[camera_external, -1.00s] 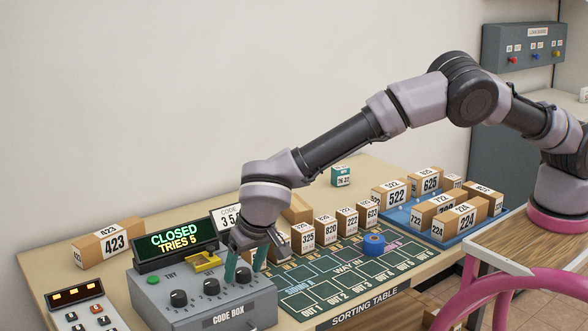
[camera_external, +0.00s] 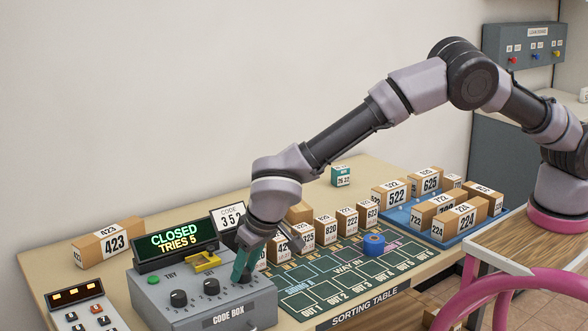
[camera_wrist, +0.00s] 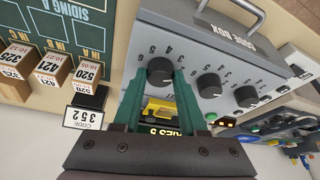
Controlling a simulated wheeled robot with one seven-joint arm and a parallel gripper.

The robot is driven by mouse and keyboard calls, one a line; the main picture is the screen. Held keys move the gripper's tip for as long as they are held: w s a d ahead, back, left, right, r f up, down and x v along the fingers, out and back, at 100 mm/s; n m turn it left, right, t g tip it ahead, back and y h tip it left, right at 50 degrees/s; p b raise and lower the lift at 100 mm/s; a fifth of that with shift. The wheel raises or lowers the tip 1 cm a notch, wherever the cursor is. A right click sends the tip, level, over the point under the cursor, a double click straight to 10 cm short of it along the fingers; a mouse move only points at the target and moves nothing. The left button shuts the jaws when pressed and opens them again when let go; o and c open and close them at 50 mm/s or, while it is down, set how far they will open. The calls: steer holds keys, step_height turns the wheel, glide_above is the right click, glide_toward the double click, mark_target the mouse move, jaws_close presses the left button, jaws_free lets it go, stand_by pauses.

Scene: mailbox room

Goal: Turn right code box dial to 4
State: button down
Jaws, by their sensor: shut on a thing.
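The grey code box (camera_external: 235,314) sits at the front left of the table. Its right dial (camera_wrist: 160,70) is a dark round knob with numbers around it in the wrist view; I cannot read its pointer. My gripper (camera_external: 240,277) is shut on this dial, with a green finger on each side in the wrist view (camera_wrist: 160,82). In the external view the fingers hide the dial. The middle dial (camera_external: 211,286) and left dial (camera_external: 179,298) stand free. The display (camera_external: 174,239) reads CLOSED, TRIES 5.
A code card (camera_external: 230,216) reading 352 stands behind the box. A yellow part (camera_external: 204,262) and a green TRY button (camera_external: 153,280) are on the box. Boxed parcels (camera_external: 325,229) stand to the right. A keypad (camera_external: 80,308) is at the left.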

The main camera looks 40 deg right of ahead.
steer(key=n+y, duration=0.1)
steer(key=n, duration=0.2)
steer(key=n+g+y, duration=0.1)
steer(key=n, duration=0.2)
steer(key=shift+w+d, duration=0.15)
steer(key=shift+w, duration=0.05)
steer(key=n+g, duration=0.1)
steer(key=n, duration=0.2)
steer(key=n+g+y, duration=0.1)
steer(key=n, duration=0.2)
steer(key=shift+w+n, duration=0.1)
steer(key=shift+n, duration=0.3)
steer(key=shift+c, duration=2.3)
jaws_free()
steer(key=shift+d+r, duration=0.1)
steer(key=w+v, duration=0.1)
steer(key=v, duration=0.9)
steer(key=shift+s+d+r, duration=0.2)
steer(key=shift+s+r, duration=0.05)
steer(key=shift+s, duration=0.15)
